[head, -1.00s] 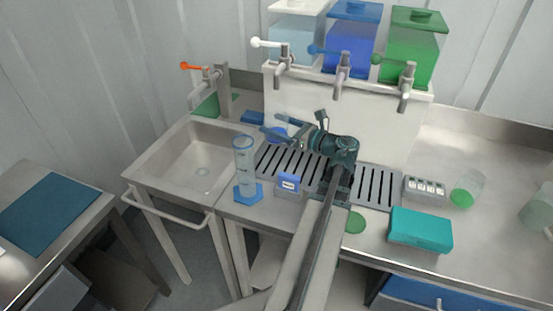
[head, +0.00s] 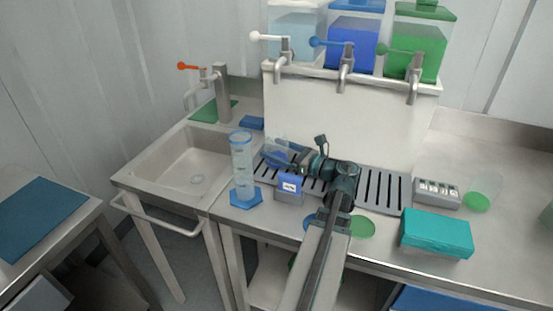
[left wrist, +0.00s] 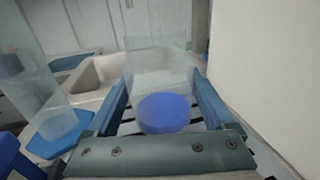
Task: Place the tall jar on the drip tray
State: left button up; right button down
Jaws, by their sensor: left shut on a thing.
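My left gripper (head: 276,153) is shut on a clear jar with a blue bottom, the tall jar (left wrist: 162,85). In the left wrist view the jar stands between the two fingers, its blue bottom over the dark slots of the drip tray. In the head view the gripper and jar are at the left end of the slotted metal drip tray (head: 385,192), below the taps. I cannot tell whether the jar's bottom touches the tray. My right gripper is not in view.
A clear graduated cylinder (head: 242,165) on a blue foot stands left of the gripper, near the sink (head: 185,165). A small grey-blue box (head: 289,188) stands in front of the tray. A teal box (head: 436,233) lies to the right. Taps (head: 345,70) hang above the tray.

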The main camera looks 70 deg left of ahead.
pick_arm(q)
jog(key=shift+f, duration=0.6)
jog(key=shift+r, duration=0.15)
jog(key=o, duration=1.2)
jog(key=shift+c, duration=0.2)
jog(key=shift+w+d, duration=0.15)
jog(key=shift+d, duration=0.05)
jog(key=v, duration=1.1)
jog(key=shift+w+d, duration=0.1)
jog(key=shift+d, duration=0.15)
